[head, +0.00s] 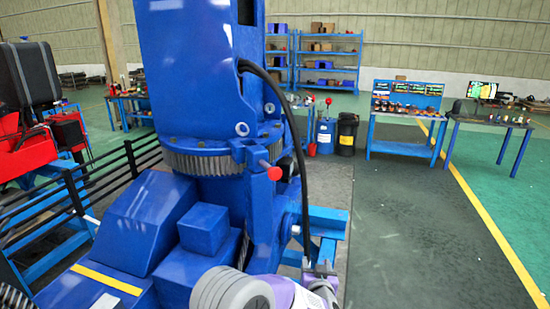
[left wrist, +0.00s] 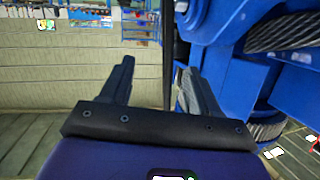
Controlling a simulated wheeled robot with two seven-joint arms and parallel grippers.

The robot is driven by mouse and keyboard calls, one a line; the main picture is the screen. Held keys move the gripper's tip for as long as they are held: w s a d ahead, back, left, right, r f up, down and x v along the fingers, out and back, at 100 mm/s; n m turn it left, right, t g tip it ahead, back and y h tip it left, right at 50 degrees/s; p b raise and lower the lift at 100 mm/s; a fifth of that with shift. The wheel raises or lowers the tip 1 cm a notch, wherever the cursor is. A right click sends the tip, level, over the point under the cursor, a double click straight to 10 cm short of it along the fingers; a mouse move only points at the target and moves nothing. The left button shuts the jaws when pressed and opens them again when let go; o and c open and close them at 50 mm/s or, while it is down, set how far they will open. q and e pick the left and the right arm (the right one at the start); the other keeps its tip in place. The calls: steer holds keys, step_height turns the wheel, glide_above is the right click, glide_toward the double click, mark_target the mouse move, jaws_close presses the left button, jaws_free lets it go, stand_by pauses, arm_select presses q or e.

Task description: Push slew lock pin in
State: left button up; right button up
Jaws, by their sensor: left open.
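The knob stands out from the bracket; how deep the pin sits I cannot tell. My left gripper (head: 322,270) is low in the head view, below and right of the pin and apart from it. In the left wrist view its two fingers (left wrist: 156,78) are spread with nothing gripped. I cannot make out the pin there. My right gripper is not in view.
A black hose (head: 299,150) hangs down the crane's right side, close to the pin. A blue beam frame (head: 328,222) juts out above my left gripper. Black railings (head: 75,195) stand at left. The floor to the right is clear up to the workbenches (head: 400,149).

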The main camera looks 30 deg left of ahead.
arm_select(q)
steer(key=s+a+r+n+y+p, duration=0.1)
steer(key=a+r+n+y, duration=0.15)
steer(key=r, duration=0.75)
steer(key=a+r+n+y+p, duration=0.1)
steer(key=r+y, duration=0.2)
steer(key=r, duration=0.6)
steer(key=n+g+y+p, duration=0.2)
steer(key=n+g+y, duration=0.1)
steer(key=n+g, duration=0.1)
glide_toward(276, 174)
steer(key=x, duration=0.3)
steer(key=p+x, duration=0.1)
steer(key=x, duration=0.5)
steer(key=shift+w+a+r, duration=0.1)
steer(key=shift+w+a, duration=0.1)
steer(key=shift+a, duration=0.05)
steer(key=shift+w+a, duration=0.3)
steer(key=shift+a, duration=0.1)
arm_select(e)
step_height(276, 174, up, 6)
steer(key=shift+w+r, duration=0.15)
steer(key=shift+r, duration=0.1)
arm_select(q)
jaws_close()
steer(key=shift+s, duration=0.1)
